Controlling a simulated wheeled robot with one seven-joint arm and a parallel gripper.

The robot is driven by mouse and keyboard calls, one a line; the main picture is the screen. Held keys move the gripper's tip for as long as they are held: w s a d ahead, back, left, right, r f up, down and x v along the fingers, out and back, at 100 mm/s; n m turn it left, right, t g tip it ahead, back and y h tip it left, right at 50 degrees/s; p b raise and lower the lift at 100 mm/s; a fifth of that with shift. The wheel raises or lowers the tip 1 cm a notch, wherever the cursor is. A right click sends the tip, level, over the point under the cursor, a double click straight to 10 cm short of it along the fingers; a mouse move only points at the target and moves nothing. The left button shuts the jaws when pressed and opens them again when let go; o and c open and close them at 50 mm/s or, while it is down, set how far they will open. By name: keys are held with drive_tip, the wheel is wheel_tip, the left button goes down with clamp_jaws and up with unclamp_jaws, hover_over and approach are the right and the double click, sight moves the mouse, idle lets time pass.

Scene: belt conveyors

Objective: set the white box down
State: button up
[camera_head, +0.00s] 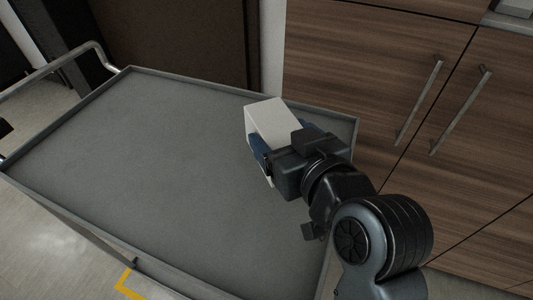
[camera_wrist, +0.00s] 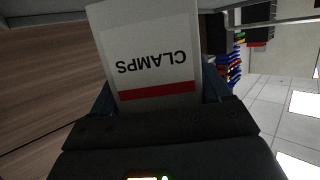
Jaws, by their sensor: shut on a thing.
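The white box (camera_head: 272,119) is held in my gripper (camera_head: 262,150) over the right part of a grey cart top. The wrist view shows the white box (camera_wrist: 150,50) close up, with the upside-down word CLAMPS and a red stripe. My gripper (camera_wrist: 160,104) is shut on it, a blue finger on each side. I cannot tell whether the box touches the cart top (camera_head: 130,160). The gripper and arm hide part of the box.
The cart top has a raised rim and is otherwise bare, with wide free room to the left. A metal handle (camera_head: 60,62) is at its far left. Wooden cabinets (camera_head: 360,60) with bar handles stand close behind and to the right.

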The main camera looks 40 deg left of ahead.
drive_tip(key=shift+s+a+f, duration=0.3)
drive_tip(key=shift+a+f, duration=0.05)
drive_tip(key=shift+a, duration=0.2)
drive_tip(key=shift+s+a+f, duration=0.25)
drive_tip(key=shift+a+f, duration=0.1)
drive_tip(key=shift+a, duration=0.15)
drive_tip(key=shift+f, duration=1.95)
drive_tip(key=shift+f, duration=0.1)
drive_tip(key=o, duration=1.3)
drive_tip(key=shift+c, duration=0.2)
drive_tip(key=v, duration=1.2)
drive_tip(key=shift+w+d, duration=0.1)
